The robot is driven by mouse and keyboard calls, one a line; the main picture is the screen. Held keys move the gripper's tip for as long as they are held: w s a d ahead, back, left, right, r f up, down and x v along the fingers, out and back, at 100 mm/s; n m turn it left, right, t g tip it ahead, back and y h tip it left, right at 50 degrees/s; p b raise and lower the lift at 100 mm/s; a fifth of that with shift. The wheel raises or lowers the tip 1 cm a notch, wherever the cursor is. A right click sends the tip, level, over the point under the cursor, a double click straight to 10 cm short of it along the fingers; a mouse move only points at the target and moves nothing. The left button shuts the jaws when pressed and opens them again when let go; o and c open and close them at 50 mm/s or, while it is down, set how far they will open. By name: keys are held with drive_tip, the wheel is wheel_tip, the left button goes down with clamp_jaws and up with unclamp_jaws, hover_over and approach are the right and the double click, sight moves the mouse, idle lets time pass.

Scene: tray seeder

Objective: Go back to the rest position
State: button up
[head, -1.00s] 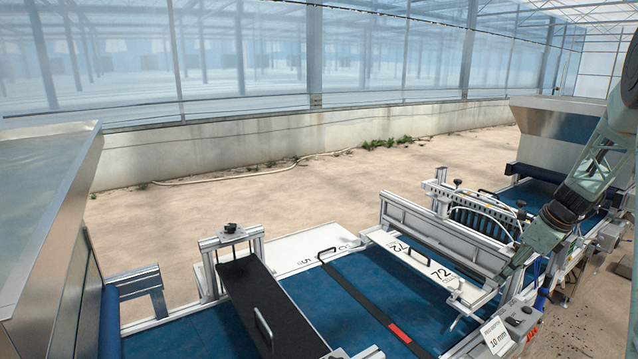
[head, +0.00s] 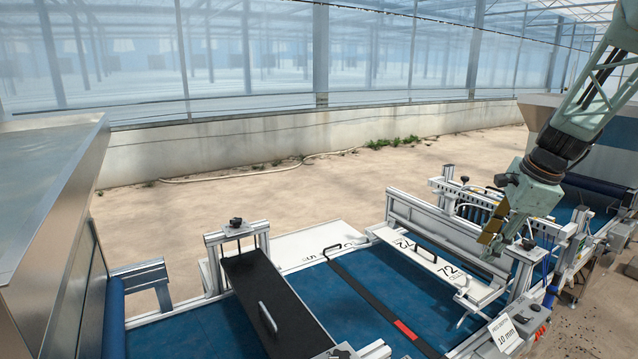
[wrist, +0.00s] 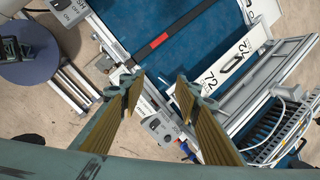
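My gripper (head: 492,240) hangs from my arm at the right of the head view, above the near end of the white plate marked 72 (head: 428,258). In the wrist view my gripper (wrist: 157,85) shows two ribbed, brass-coloured fingers spread well apart. Nothing is between the fingers, only the machine's edge and a control box (wrist: 160,128) farther below. The gripper is open, empty and clear of the machine.
The seeder's blue belt (head: 385,290) runs below, with a black plate with a handle (head: 275,305) and a dark bar with a red mark (head: 375,300) across it. A round dark stool-like top (wrist: 30,55) shows in the wrist view.

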drive_tip(key=s+a+r+n+b, duration=0.2)
drive_tip(key=s+a+r+n, duration=0.3)
drive_tip(key=s+a, duration=0.5)
drive_tip(key=s+a+r+n+b, duration=0.1)
drive_tip(key=s+a+r+n, duration=0.5)
drive_tip(key=s, duration=0.5)
drive_tip(key=s+a+f+n+b, duration=0.1)
drive_tip(key=s+a+f+n, duration=0.1)
drive_tip(key=s, duration=0.6)
drive_tip(key=s+a+f+n+h+b, duration=0.1)
drive_tip(key=s+a+n, duration=0.2)
drive_tip(key=s, duration=0.6)
drive_tip(key=s+a+f+n+b, duration=0.1)
drive_tip(key=s+n, duration=0.3)
drive_tip(key=s, duration=0.4)
drive_tip(key=shift+s+a+f+n+t+h, duration=0.2)
drive_tip(key=shift+a+f+n+t+h, duration=0.15)
drive_tip(key=shift+a+f, duration=0.45)
drive_tip(key=shift+w, duration=0.1)
